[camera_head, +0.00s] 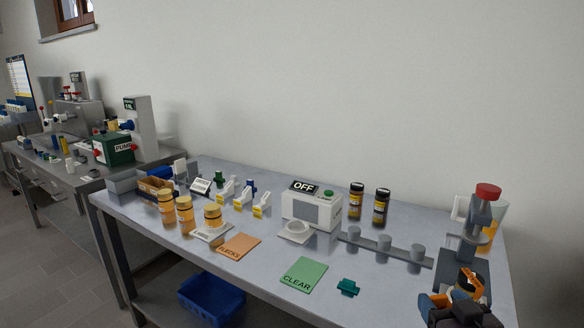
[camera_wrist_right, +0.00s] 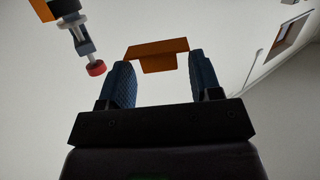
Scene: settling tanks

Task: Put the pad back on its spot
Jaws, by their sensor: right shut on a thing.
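My right gripper (camera_head: 465,287) is at the lower right of the head view, in front of the grey stand with the red knob. It is shut on an orange piece (camera_head: 471,279), flat with a bent or stepped edge. In the right wrist view the orange piece (camera_wrist_right: 157,50) sits between the two blue fingers (camera_wrist_right: 160,75). I cannot tell for sure whether this piece is the pad. A green CLEAR card (camera_head: 304,276) and an orange FLECKS card (camera_head: 239,245) lie flat on the table. My left gripper is not in view.
The grey stand with a red knob (camera_head: 487,191) rises at the table's right end. A grey bar with posts (camera_head: 384,247), a teal cross-shaped piece (camera_head: 348,287), a white OFF box (camera_head: 312,209), dark jars (camera_head: 381,207) and orange-lidded jars (camera_head: 184,213) stand on the table (camera_head: 270,285).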

